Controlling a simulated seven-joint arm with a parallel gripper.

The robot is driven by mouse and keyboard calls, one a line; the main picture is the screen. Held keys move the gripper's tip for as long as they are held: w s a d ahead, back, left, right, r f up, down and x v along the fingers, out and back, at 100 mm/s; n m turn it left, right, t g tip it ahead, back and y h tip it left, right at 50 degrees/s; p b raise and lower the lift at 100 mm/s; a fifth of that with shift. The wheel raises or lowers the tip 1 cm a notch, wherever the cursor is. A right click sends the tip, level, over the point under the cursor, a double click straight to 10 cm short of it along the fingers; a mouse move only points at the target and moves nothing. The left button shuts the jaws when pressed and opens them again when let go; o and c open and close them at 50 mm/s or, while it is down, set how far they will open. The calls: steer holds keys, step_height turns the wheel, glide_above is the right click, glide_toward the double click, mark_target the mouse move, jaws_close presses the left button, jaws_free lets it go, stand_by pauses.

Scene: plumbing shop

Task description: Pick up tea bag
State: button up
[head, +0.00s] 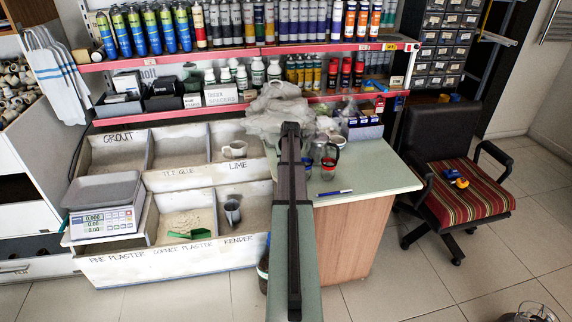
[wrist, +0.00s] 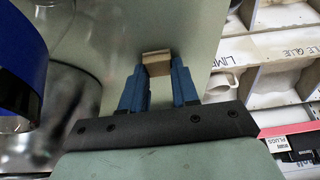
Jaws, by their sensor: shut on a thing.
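In the wrist view, my gripper (wrist: 157,78) has its two blue fingers on either side of a small tan, box-like tea bag (wrist: 156,60). It is shut on the tea bag, which sticks out a little past the fingertips. The grey-green counter (wrist: 105,38) lies behind it; I cannot tell whether the tea bag still touches it. In the head view my own arm runs up the middle of the picture and covers the fingers and the tea bag. The same counter shows there (head: 375,170).
On the counter are a dark-lidded glass jug (head: 329,163), a blue pen (head: 335,193) and crumpled clear plastic (head: 275,110). A large blue-banded clear vessel (wrist: 25,60) is close at left in the wrist view. Powder bins (head: 185,215) stand left, a chair (head: 465,190) right.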

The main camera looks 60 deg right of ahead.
jaws_close()
steer(key=shift+r, duration=0.1)
